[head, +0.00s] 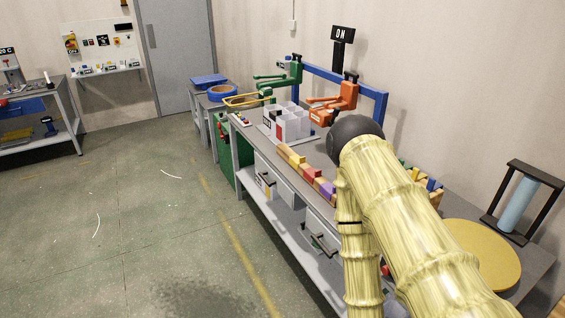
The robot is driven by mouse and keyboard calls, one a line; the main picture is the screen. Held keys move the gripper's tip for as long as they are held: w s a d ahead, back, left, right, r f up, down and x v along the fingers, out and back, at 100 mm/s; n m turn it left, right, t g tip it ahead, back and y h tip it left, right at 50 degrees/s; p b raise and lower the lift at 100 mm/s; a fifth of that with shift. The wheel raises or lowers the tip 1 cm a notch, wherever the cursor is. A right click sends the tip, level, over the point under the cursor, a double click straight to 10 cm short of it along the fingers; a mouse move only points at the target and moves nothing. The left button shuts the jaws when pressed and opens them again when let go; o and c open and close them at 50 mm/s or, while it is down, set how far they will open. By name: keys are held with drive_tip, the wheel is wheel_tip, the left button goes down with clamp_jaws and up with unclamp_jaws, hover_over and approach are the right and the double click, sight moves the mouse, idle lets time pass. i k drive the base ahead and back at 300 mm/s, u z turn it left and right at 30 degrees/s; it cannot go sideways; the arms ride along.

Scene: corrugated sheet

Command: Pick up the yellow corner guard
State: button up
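I cannot clearly pick out the yellow corner guard. A tan-yellow piece (291,157) lies at the far end of a row of coloured pieces along the front edge of the workbench (280,183); it is too small to tell if it is the guard. A red piece (310,173) and a purple piece (328,191) follow it towards me. My pale yellow ribbed arm, with a dark round joint, crosses the right half of the view and hides part of the bench. My gripper is not in view.
White upright dividers (286,122), a green clamp-like device (284,80) and an orange one (338,100) stand on the bench. A yellow round disc (483,254) and a blue roll in a black frame (518,204) are at right. The floor (120,220) at left is mostly clear.

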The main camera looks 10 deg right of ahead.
sight(294, 160)
drive_tip(key=u, duration=0.75)
drive_tip(key=i, duration=1.35)
drive_tip(key=z, duration=0.2)
